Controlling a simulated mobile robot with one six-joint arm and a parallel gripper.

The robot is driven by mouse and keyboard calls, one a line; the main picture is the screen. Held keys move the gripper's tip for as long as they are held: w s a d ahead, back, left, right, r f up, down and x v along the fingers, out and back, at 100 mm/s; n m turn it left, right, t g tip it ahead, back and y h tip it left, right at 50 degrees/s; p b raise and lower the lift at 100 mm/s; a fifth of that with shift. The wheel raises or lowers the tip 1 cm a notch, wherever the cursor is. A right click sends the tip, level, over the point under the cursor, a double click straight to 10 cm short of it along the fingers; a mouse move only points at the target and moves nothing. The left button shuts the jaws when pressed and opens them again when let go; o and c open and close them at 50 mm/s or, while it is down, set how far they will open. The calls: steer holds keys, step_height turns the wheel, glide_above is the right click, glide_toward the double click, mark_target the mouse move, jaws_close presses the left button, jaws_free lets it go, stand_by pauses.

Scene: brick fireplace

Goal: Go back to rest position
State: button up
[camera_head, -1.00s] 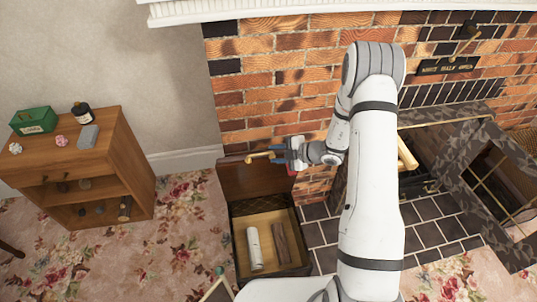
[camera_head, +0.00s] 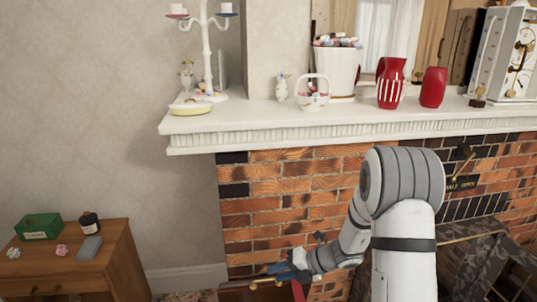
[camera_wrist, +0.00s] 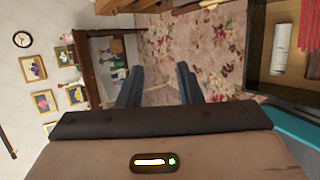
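My gripper (camera_head: 280,269) is low in the head view, in front of the brick fireplace, at the end of my bent arm. In the wrist view its two dark fingers (camera_wrist: 158,85) stand apart with only floor and carpet between them, so it is open and empty. A brass piece (camera_head: 264,283) shows close by the fingers in the head view, near the top of a brown wooden panel (camera_head: 240,292). I cannot tell whether the fingers touch it.
A wooden cabinet (camera_head: 75,262) with a green box (camera_head: 38,227) and a dark bottle (camera_head: 89,223) stands at left. The white mantel (camera_head: 235,122) above holds red vases (camera_head: 391,84) and a candelabra (camera_head: 208,45). An open box (camera_wrist: 260,75) with a pale log (camera_wrist: 278,50) shows in the wrist view.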

steer(key=s+d+r+n+g+h, duration=0.2)
steer(key=s+r+n+h, duration=0.2)
steer(key=s+r+n, duration=1.1)
steer(key=s+d+r+n+t+h, duration=0.2)
steer(key=s+d+n+h, duration=0.5)
steer(key=n, duration=1.4)
steer(key=shift+s+d+r+p, duration=0.4)
steer(key=shift+s+d+r, duration=0.3)
steer(key=shift+d, duration=0.55)
